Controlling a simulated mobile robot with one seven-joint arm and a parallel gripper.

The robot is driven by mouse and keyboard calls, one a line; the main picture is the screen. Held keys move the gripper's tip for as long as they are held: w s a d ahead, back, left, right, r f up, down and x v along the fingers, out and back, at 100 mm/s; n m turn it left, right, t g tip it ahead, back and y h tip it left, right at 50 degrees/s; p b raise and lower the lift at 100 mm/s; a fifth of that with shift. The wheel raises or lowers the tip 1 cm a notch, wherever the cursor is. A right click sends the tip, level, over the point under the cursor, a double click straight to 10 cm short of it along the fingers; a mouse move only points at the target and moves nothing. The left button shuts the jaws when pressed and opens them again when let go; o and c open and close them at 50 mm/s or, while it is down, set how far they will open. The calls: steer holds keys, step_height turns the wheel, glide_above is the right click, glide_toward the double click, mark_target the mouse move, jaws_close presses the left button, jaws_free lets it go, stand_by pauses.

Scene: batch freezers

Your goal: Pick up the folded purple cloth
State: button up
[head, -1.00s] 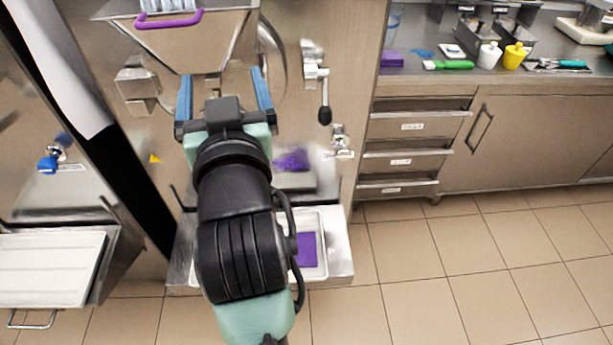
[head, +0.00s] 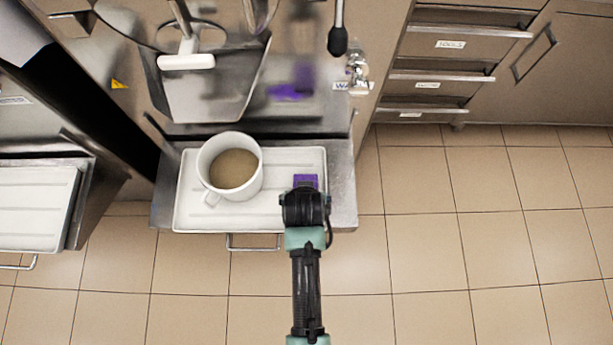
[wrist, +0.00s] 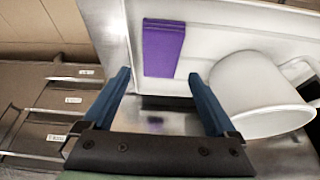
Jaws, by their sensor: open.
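The folded purple cloth (head: 306,181) lies flat on a white tray (head: 275,215), near the tray's right end. In the head view my arm covers most of it. In the wrist view the whole purple cloth (wrist: 163,47) shows as a narrow rectangle on the white tray floor. My gripper (wrist: 156,92) has its two blue fingers spread wide with nothing between them. The cloth appears beyond the fingertips, apart from them. In the head view the fingers are hidden beneath my wrist.
A white mug (head: 229,166) of brown liquid stands on the tray left of the cloth; in the wrist view the mug (wrist: 258,95) is close to the right finger. The tray rests on a steel shelf (head: 343,190) under the machine. Drawers (head: 440,76) stand at the right.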

mark_target(297, 176)
steer(key=x, duration=0.3)
steer(key=shift+r, duration=0.1)
steer(key=shift+b+x, duration=0.95)
steer(key=shift+x, duration=1.65)
steer(key=shift+a, duration=0.1)
steer(key=shift+c, duration=0.3)
steer(key=c, duration=1)
